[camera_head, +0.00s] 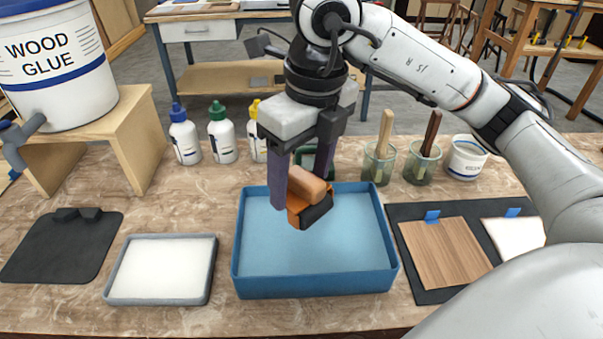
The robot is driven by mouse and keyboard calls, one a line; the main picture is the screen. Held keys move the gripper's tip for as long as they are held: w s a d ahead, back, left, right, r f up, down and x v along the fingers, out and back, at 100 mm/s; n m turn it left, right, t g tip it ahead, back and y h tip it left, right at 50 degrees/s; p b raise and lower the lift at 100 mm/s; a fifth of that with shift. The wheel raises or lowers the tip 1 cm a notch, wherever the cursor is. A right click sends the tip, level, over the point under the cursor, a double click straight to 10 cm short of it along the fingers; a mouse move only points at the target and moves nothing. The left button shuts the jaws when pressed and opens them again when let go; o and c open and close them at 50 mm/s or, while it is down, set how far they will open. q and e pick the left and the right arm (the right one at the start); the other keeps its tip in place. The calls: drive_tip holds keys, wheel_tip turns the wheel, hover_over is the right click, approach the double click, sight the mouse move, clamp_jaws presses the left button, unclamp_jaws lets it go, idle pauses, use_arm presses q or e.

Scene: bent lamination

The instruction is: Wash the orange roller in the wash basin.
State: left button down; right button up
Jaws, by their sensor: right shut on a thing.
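The blue wash basin (262,285) stands in the middle of the worktable, with a flat light-blue inside. My right gripper (305,185) hangs over the basin, pointing down, and is shut on the orange roller (297,215). The roller shows a tan upper part, an orange frame and a dark part at its lower right. It appears to be above the basin floor; I cannot tell how high, or whether it touches. My left gripper is not in view.
A wood glue bucket (55,65) stands on a wooden stand (125,140) at left. A white tray (162,268) and black mat (62,248) lie left. Glue bottles (222,140) and jars (379,163) stand behind. A wood sheet (445,252) lies on a dark mat right.

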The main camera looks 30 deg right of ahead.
drive_tip(key=shift+r, duration=0.1)
wheel_tip(320, 180, up, 5)
drive_tip(key=p, duration=0.3)
drive_tip(key=shift+p, duration=0.35)
